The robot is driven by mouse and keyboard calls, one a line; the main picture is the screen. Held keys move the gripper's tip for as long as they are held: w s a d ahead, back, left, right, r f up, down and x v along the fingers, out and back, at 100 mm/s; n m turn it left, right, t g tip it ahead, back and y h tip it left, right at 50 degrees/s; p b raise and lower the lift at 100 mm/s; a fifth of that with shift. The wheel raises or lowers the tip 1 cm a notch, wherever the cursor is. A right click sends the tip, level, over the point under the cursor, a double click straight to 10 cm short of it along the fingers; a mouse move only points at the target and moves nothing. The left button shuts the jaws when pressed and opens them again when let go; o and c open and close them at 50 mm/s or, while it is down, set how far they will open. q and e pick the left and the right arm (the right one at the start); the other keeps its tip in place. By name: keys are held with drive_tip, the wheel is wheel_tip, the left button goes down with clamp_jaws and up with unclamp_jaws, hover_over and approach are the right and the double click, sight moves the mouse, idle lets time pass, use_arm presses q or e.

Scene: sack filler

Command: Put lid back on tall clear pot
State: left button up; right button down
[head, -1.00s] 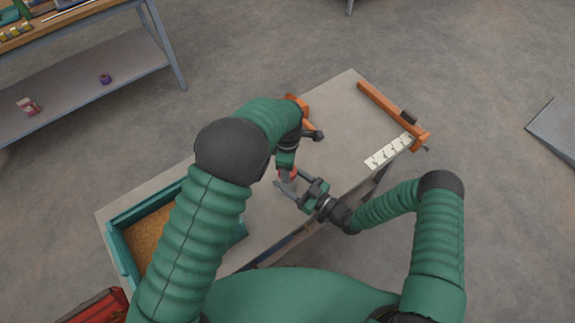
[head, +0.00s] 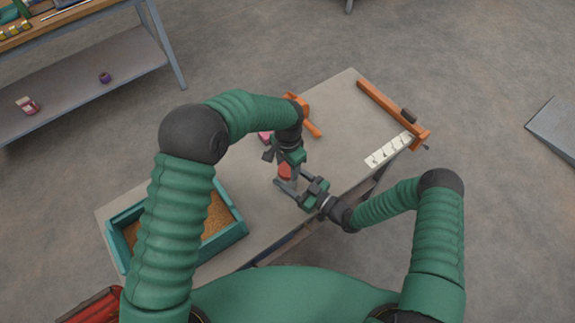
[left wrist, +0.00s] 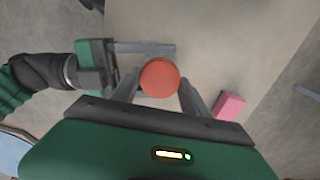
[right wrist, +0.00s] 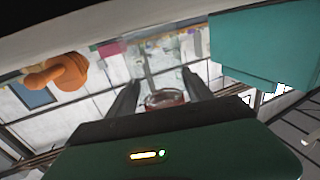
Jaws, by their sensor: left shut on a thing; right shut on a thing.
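The round red lid (head: 284,171) is between the fingers of my left gripper (head: 284,166). In the left wrist view the lid (left wrist: 159,77) shows from above as a full disc, with a finger on each side. My right gripper (head: 290,183) reaches in from the right, close beside and under the lid, its fingers shut on the clear pot. In the right wrist view the pot (right wrist: 165,98) shows between the fingers as a see-through shape with a red band. The pot is mostly hidden from above. I cannot tell whether lid and pot touch.
A teal bin of grain (head: 232,232) stands at the table's left end. A pink block (left wrist: 229,106) lies near the lid.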

use_arm(q)
drive_tip(key=shift+o, duration=0.2)
drive_tip(key=m, duration=0.7)
drive_tip(key=shift+w, duration=0.1)
use_arm(e)
drive_tip(key=shift+s, duration=0.1)
use_arm(q)
drive_tip(key=m, duration=0.9)
drive_tip(key=shift+d, duration=0.1)
drive_tip(key=shift+c, duration=0.2)
use_arm(e)
drive_tip(key=shift+a, duration=0.1)
use_arm(q)
drive_tip(key=o, duration=1.1)
drive_tip(key=shift+c, duration=0.2)
drive_tip(key=shift+o, duration=1.2)
drive_tip(key=shift+r, duration=0.1)
wheel_tip(320, 180, up, 4)
drive_tip(key=shift+r, duration=0.15)
